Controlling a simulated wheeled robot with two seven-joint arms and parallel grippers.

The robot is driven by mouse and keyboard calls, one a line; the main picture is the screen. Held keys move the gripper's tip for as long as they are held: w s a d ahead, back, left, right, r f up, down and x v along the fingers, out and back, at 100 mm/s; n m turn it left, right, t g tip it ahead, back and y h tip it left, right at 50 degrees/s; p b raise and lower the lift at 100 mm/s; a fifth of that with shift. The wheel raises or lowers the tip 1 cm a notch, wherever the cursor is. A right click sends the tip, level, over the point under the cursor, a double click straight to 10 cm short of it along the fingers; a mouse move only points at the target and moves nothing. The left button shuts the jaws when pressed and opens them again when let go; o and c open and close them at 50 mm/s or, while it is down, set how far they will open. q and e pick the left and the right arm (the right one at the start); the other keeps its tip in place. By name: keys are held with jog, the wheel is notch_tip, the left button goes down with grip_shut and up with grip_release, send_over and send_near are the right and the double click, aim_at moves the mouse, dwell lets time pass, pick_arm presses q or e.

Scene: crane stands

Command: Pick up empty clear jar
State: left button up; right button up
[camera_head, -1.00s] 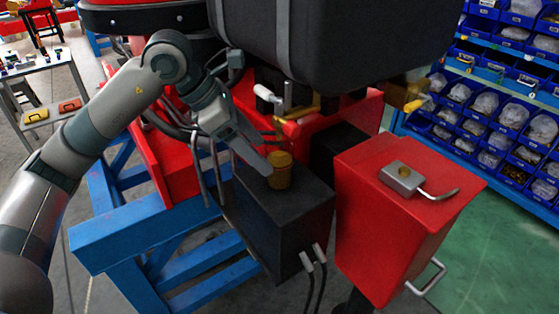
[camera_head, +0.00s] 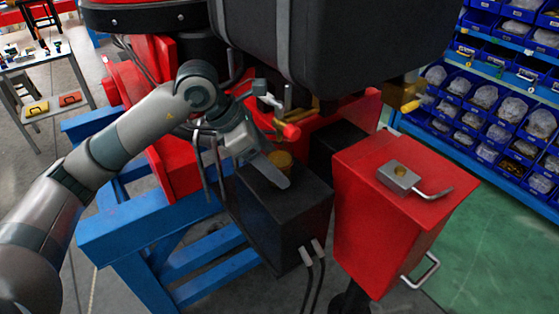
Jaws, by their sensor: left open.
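A small amber-yellow cylinder (camera_head: 284,159), the only jar-like thing near my gripper, stands upright on top of a black box (camera_head: 300,195). It looks amber rather than clear, and I cannot tell whether it is empty. My left gripper (camera_head: 276,172) comes in from the left and is open. One finger lies low across the front of the cylinder and hides its lower part. The other finger is hard to make out. I cannot tell whether a finger touches the cylinder. My right gripper is not in view.
A red box (camera_head: 385,225) with a metal lever fitting (camera_head: 400,180) stands right of the black box. A large black housing (camera_head: 345,45) hangs above. A blue frame (camera_head: 135,225) is at left. Blue bin shelves (camera_head: 480,120) stand at back right, with green floor before them.

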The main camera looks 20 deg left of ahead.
pick_arm(q)
jog(key=shift+p+x, duration=0.35)
jog(key=shift+x, duration=0.9)
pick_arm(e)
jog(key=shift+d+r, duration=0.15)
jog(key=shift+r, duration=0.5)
pick_arm(q)
jog(key=shift+c, duration=0.6)
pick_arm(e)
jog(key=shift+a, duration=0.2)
pick_arm(q)
jog(key=c, duration=1.3)
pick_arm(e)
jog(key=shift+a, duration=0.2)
pick_arm(q)
jog(key=shift+o, duration=0.2)
jog(key=shift+r, duration=0.15)
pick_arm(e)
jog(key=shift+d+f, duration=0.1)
